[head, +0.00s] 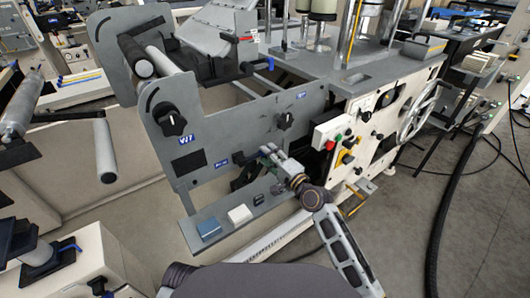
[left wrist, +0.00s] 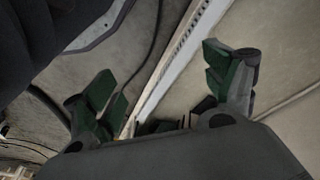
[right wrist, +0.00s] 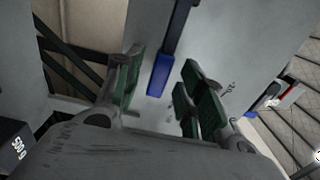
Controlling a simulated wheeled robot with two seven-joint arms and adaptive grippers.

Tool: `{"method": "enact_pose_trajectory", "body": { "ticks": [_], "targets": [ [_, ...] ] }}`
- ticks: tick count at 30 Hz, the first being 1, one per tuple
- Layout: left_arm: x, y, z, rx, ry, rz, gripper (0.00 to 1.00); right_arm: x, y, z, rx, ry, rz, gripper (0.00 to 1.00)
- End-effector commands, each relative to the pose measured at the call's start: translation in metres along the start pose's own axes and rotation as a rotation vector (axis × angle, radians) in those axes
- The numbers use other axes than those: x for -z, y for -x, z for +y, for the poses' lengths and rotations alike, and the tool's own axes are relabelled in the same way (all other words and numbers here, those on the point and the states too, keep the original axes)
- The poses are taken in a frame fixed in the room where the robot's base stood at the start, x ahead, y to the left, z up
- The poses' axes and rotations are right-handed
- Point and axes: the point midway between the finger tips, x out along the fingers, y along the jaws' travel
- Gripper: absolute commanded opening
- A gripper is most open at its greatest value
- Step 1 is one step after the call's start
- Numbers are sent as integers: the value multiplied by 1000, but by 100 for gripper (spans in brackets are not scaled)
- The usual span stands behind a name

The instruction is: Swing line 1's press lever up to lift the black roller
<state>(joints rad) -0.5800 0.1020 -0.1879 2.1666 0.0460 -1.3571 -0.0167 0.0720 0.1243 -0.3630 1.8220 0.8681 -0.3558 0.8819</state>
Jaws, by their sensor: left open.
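Line 1's grey side plate (head: 215,125) bears a blue W1 label. A black roller (head: 136,57) sits at its upper left, beside a bare metal roller (head: 163,61). In the right wrist view, a dark lever with a blue grip (right wrist: 160,74) lies against a grey plate. My right gripper (head: 268,152) is at the plate's lower right; it also shows in the right wrist view (right wrist: 163,66), open, its fingers on either side of the blue grip with visible gaps. My left gripper (left wrist: 160,72) is open and empty above the floor, outside the head view.
Black knobs (head: 172,122) stick out of the plate. A ledge below carries a blue box (head: 208,228) and a white box (head: 240,215). A control panel (head: 335,132) and handwheel (head: 418,112) stand to the right. A black hose (head: 436,220) lies on the open floor.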

Motion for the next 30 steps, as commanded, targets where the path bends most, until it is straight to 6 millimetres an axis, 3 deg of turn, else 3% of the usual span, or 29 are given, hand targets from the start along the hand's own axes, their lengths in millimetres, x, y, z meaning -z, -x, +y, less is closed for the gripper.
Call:
{"method": "enact_pose_trajectory", "body": {
  "ticks": [9, 23, 30],
  "targets": [
    [7, 7, 1, -2, -2, 23, 85, 0, -25, 0, 1, 0, 1, 39],
    [6, 8, 2, -3, -3, 19, 85, 0, -30, 0, 0, 0, 0, 39],
    [5, 7, 2, -3, -3, 18, 85, 0, -30, 0, 0, 0, 0, 8]
  ]
}}
